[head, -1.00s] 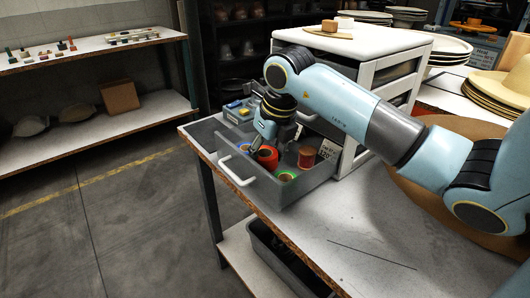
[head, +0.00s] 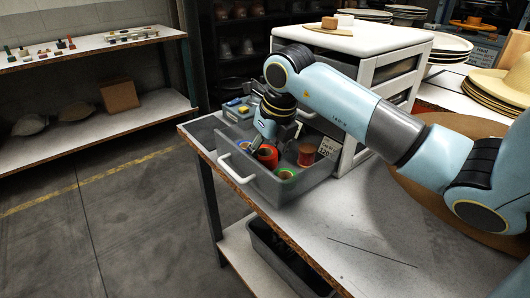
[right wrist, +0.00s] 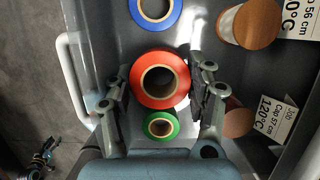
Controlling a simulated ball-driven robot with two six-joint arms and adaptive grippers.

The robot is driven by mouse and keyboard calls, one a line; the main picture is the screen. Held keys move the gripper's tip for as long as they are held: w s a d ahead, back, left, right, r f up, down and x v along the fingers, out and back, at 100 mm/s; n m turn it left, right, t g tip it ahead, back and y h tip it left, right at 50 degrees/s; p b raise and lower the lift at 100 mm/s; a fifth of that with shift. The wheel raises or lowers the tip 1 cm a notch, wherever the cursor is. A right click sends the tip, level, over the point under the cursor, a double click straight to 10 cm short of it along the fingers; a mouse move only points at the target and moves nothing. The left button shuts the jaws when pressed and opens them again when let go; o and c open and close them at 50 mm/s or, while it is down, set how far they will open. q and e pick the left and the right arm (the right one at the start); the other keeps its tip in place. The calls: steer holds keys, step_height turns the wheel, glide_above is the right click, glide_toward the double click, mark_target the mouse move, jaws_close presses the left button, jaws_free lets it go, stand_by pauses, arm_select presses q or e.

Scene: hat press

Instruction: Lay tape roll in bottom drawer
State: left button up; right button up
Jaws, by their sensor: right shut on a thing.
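The red-orange tape roll (head: 267,160) is in the open grey drawer (head: 292,191). In the right wrist view the roll (right wrist: 159,58) lies between the two fingers of my right gripper (right wrist: 160,92), with its hole facing the camera. My right gripper (head: 262,146) points down into the drawer and is shut on this roll. A blue roll (right wrist: 158,24) and a smaller green roll (right wrist: 174,128) lie on either side of it. I cannot tell whether the red-orange roll touches the drawer floor.
A brown spool (head: 306,156) and printed cards (head: 328,149) sit at the drawer's right side. The white drawer cabinet (head: 350,41) stands behind. Stacked hats (head: 492,88) are at the right. The tabletop in front (head: 330,225) is mostly clear.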

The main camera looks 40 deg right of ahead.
steer(key=shift+f, duration=0.1)
stand_by(0.3)
steer(key=o, duration=1.2)
steer(key=shift+r+p, duration=3.15)
steer(key=shift+r, duration=1.15)
steer(key=shift+f, duration=0.1)
